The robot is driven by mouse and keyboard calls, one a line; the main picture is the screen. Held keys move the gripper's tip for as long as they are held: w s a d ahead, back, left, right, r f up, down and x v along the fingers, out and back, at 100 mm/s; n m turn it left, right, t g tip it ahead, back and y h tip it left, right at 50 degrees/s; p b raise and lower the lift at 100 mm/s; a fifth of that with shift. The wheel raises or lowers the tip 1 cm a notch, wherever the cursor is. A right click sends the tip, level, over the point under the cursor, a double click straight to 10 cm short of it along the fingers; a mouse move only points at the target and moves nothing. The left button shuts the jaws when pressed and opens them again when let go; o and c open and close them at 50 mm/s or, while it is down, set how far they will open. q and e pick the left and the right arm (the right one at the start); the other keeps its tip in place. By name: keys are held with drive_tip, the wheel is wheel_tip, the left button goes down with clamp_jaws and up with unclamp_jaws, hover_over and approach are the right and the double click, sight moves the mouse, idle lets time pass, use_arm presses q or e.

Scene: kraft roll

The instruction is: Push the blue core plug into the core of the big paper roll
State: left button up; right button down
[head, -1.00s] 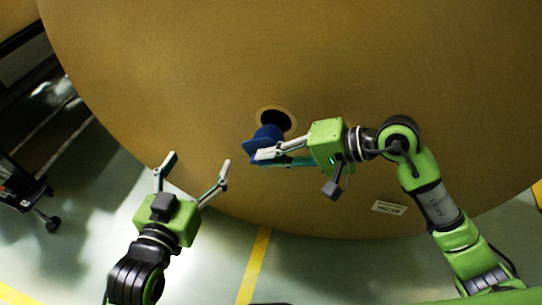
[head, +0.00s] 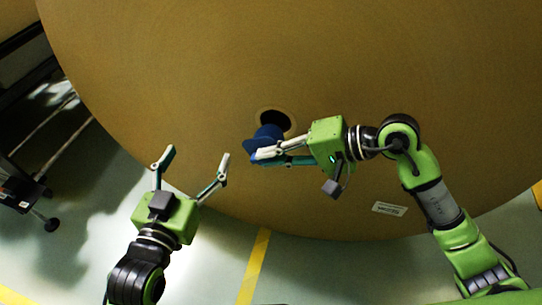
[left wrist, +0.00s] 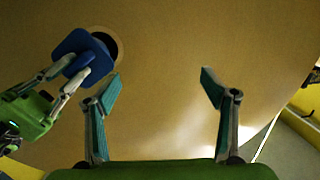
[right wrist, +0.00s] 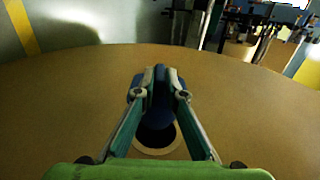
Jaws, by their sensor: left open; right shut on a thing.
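The big paper roll (head: 330,60) fills most of the head view, its brown flat end facing me. Its core (head: 274,119) is a dark round hole with a pale ring; it also shows in the right wrist view (right wrist: 157,138). The blue core plug (head: 264,139) is in front of the core's lower left edge; the left wrist view shows its square flange and round body (left wrist: 84,56) partly over the hole. I cannot tell whether its tip is inside. My right gripper (head: 266,156) is shut on the plug. My left gripper (head: 196,157) is open and empty, to the left of the plug.
A white label (head: 389,208) is on the roll at lower right. A dark wheeled stand (head: 22,190) is on the floor at far left. Yellow floor lines (head: 254,266) run below. The floor between the stand and my left gripper is clear.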

drive_tip(key=shift+w, duration=0.2)
drive_tip(key=shift+w+d+b, duration=0.2)
drive_tip(key=shift+w+b, duration=0.2)
drive_tip(key=shift+b, duration=0.05)
use_arm(q)
drive_tip(key=shift+d+r+t+h, duration=0.15)
drive_tip(key=shift+r+t, duration=0.35)
drive_tip(key=shift+r, duration=0.45)
drive_tip(key=shift+d+r+t+h, duration=0.1)
drive_tip(key=shift+r+t+h, duration=0.1)
drive_tip(key=shift+r+t, duration=0.55)
drive_tip(key=shift+d+r+t+h, duration=0.15)
drive_tip(key=shift+r+t, duration=0.1)
drive_tip(key=shift+r, duration=0.9)
use_arm(e)
drive_tip(key=shift+w, duration=0.15)
use_arm(q)
drive_tip(key=shift+r, duration=0.15)
